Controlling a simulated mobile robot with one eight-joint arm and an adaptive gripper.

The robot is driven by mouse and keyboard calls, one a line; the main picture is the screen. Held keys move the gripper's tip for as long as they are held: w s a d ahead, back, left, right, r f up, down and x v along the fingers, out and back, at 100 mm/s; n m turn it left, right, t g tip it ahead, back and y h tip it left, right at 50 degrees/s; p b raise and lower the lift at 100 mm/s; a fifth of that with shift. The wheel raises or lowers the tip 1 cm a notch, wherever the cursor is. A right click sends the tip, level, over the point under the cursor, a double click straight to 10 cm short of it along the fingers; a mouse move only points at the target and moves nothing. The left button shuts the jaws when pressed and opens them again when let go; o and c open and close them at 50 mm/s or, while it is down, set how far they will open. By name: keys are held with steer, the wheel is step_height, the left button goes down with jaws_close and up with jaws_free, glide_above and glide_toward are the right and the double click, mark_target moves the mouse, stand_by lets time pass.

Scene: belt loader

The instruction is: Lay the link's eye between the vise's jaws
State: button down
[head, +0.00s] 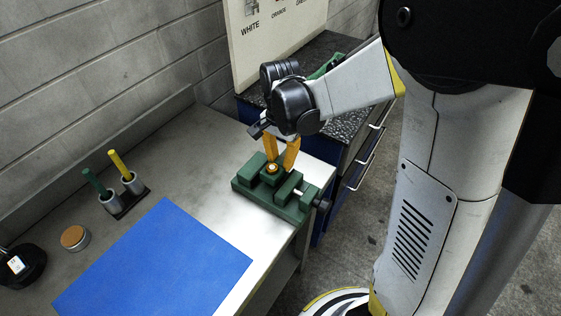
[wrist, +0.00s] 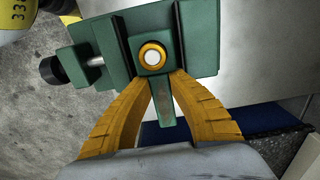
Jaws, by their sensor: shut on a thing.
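The green vise (head: 289,205) is near the right end of the metal bench, and fills the upper part of the wrist view (wrist: 199,35). The link (wrist: 165,106) is a green bar with a squarish eye end holding an orange ring with a pale centre; the ring also shows in the head view (head: 272,168). My gripper (wrist: 161,82), with orange fingers, is shut on the link just behind its eye. In the wrist view the eye lies between the vise's two jaws, with a jaw on either side. Whether it rests on the vise bed is unclear.
A blue mat (head: 155,262) lies on the bench. A holder with green and yellow tools (head: 123,192), a round lidded tin (head: 75,237) and a black device (head: 20,265) stand to the left. A blue cabinet with a speckled top (head: 335,55) stands behind the vise.

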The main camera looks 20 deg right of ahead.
mark_target(281, 161)
steer(key=shift+r, duration=0.1)
steer(key=shift+f+b, duration=0.35)
steer(key=shift+f, duration=0.15)
steer(key=shift+f, duration=0.15)
steer(key=c, duration=1.3)
jaws_free()
steer(key=shift+c, duration=0.2)
step_height(281, 161, up, 13)
steer(key=p, duration=0.5)
steer(key=s+r+n+t, duration=0.2)
steer(key=s+n+t, duration=0.1)
steer(key=s+n, duration=0.2)
steer(key=s+r+n+t, duration=0.2)
steer(key=s+n+t, duration=0.2)
steer(key=s, duration=0.3)
steer(key=shift+s+r+n, duration=0.3)
steer(key=shift+s+n, duration=0.1)
steer(key=shift+n, duration=0.5)
